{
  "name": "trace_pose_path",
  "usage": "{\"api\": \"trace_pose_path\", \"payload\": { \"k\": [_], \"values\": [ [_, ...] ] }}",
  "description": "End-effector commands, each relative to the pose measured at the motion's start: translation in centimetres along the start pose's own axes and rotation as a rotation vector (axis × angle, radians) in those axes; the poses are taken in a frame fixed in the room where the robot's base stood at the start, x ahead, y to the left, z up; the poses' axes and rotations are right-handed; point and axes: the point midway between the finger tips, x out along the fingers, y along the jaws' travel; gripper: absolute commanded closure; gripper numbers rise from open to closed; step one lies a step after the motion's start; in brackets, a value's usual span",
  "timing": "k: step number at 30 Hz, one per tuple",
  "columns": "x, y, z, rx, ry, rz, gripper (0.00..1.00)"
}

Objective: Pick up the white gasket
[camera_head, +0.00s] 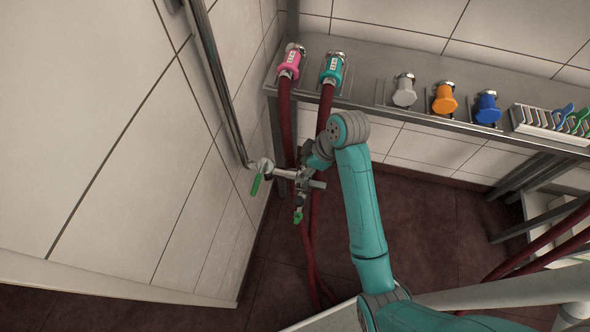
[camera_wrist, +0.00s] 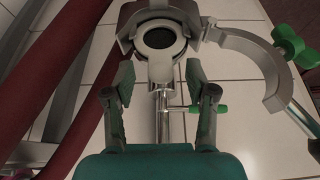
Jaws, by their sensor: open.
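In the wrist view a pale ring (camera_wrist: 163,55) sits around the dark round opening of a pipe end (camera_wrist: 163,76). It looks like the white gasket, but I cannot tell it clearly from the pipe's rim. My gripper (camera_wrist: 160,80) is open and empty, with one finger on each side below the pipe end. An open grey clamp (camera_wrist: 270,90) with a green wing nut (camera_wrist: 287,42) hangs at the right of the opening. In the head view my gripper (camera_head: 303,174) is at the pipe fitting by the wall; the gasket cannot be made out there.
Red hoses (camera_head: 284,120) hang close behind my gripper. The metal shelf (camera_head: 360,90) holds pink (camera_head: 290,62), teal (camera_head: 333,68), white (camera_head: 404,92), orange (camera_head: 444,100) and blue (camera_head: 487,108) couplings and a rack (camera_head: 540,122).

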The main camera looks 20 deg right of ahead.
Motion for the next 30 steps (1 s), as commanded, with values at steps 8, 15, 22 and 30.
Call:
{"api": "trace_pose_path", "payload": {
  "k": [8,15,22,30],
  "values": [
    [0.0,0.0,0.0,0.000,0.000,0.000,0.56],
    [0.0,0.0,0.0,0.000,0.000,0.000,0.89],
    [0.0,0.0,0.0,0.000,0.000,0.000,0.89],
    [-0.8,0.5,-1.2,0.000,0.001,0.001,0.89]
  ]
}}
